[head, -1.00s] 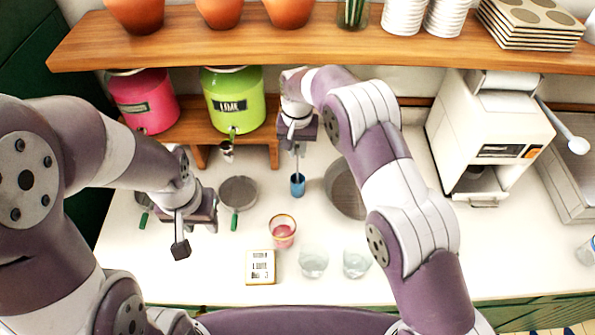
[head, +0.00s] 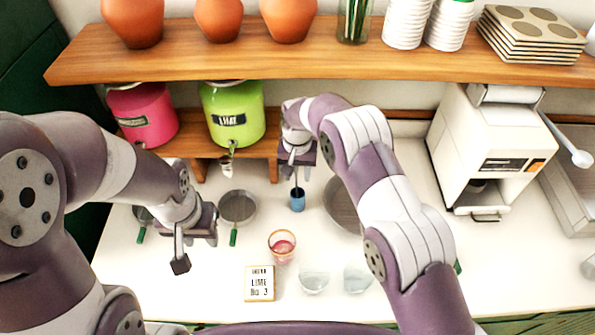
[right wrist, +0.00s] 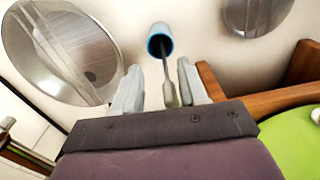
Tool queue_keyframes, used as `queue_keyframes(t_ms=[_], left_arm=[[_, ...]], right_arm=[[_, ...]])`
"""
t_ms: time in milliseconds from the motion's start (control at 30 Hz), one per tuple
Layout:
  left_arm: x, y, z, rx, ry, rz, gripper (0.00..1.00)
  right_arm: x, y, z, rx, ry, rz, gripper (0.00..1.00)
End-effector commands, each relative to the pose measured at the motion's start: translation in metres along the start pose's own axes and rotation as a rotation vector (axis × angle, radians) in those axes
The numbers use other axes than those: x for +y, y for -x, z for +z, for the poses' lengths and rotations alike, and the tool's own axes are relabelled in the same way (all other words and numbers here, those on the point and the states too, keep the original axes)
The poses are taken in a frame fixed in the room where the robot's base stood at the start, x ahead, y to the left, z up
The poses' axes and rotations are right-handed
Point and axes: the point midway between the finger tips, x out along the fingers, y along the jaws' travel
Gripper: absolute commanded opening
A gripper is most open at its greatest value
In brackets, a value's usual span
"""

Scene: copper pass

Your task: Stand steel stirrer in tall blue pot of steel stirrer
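The tall blue pot (head: 297,202) stands on the white counter below my right gripper (head: 297,170). The thin steel stirrer (head: 295,183) runs from between the fingers down to the pot. In the right wrist view the stirrer (right wrist: 170,92) has its far end inside the mouth of the blue pot (right wrist: 160,40). There my right gripper (right wrist: 160,85) has its fingers apart, one on each side of the stirrer, with gaps visible. My left gripper (head: 181,264) hangs over the counter at the left, with no object seen in it; its finger gap is not clear.
Strainers with green handles (head: 237,207) lie left of the pot, and a round metal pan (head: 342,203) is to its right. A pink-filled glass (head: 282,245), clear glasses (head: 313,281) and a lime card (head: 260,283) stand in front. A wooden shelf (head: 300,65) overhangs behind.

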Motion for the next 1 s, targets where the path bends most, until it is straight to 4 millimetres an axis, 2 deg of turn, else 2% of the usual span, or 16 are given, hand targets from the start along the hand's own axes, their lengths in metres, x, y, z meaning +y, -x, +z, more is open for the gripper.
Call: queue_keyframes(t_ms=[67,167,200,300,433,600,800,867,900,967,1000], left_arm=[[0.0,0.005,-0.001,0.001,0.0,0.0,0.39],[0.0,-0.014,0.002,0.0,0.0,0.0,0.39],[0.0,0.001,0.001,-0.002,0.0,0.0,0.39],[0.0,0.037,-0.005,0.001,0.0,0.0,0.39],[0.0,0.065,-0.008,0.001,0.0,0.0,0.39],[0.0,0.08,-0.009,0.0,0.0,0.0,0.39],[0.0,0.079,-0.009,0.0,0.0,0.0,0.39],[0.0,0.079,-0.009,0.0,0.0,0.0,0.39],[0.0,0.079,-0.009,0.0,0.0,0.0,0.39],[0.0,0.079,-0.009,0.0,0.0,0.0,0.39],[0.0,0.079,-0.009,0.0,0.0,0.0,0.39]], right_arm=[[0.0,0.008,0.0,0.002,0.0,-0.001,0.42],[-0.001,0.021,-0.002,0.007,0.0,-0.003,0.42],[-0.001,0.044,-0.001,0.005,0.0,-0.002,0.42],[0.0,0.082,0.0,0.002,0.0,-0.001,0.42],[0.0,0.11,0.0,0.0,0.0,0.0,0.42],[0.0,0.125,0.0,0.0,0.0,0.0,0.42],[0.001,0.125,0.0,0.0,0.0,0.0,0.42],[0.007,0.131,0.002,0.003,0.002,-0.002,0.42],[0.016,0.138,0.005,0.008,0.003,-0.004,0.42],[0.038,0.155,0.016,0.018,0.009,-0.008,0.42],[0.057,0.169,0.028,0.027,0.016,-0.011,0.42]])
